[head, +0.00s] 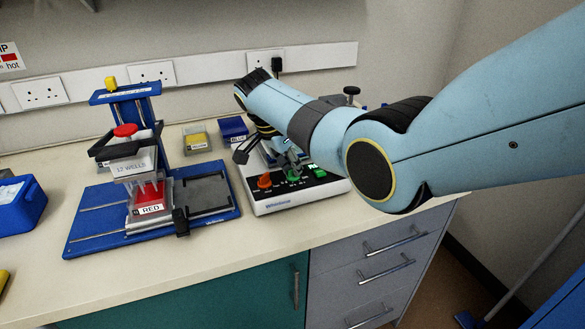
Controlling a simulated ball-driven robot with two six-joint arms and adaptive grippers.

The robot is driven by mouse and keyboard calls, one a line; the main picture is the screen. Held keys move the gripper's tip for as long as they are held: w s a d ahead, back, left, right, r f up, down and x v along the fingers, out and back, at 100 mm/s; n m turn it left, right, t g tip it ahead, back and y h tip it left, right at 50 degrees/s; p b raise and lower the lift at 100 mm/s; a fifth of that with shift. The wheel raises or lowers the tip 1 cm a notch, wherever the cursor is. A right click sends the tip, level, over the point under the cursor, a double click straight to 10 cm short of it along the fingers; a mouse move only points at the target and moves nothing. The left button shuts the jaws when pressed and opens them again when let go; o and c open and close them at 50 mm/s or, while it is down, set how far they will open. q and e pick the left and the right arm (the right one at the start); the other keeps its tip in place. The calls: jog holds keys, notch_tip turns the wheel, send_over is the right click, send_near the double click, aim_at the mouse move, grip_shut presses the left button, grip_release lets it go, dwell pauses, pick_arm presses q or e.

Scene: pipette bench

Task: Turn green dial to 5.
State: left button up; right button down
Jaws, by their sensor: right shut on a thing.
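The green dial (293,177) is on the sloped front panel of a white device (300,200) right of the middle of the bench. My right gripper (287,164) comes down over the panel from the upper right and is shut on the green dial. The gripper and forearm hide the dial's upper part and much of the device behind it. I cannot read the dial's pointer or the numbers around it. My left gripper is out of view.
A blue pipetting stand (88,222) with a red knob (125,130) stands left. A blue bin (20,212) is at far left.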

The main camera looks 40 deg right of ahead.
dwell(0.3)
jog(key=c, duration=1.4)
grip_release()
jog(key=v, duration=1.2)
jog(key=shift+d, duration=0.1)
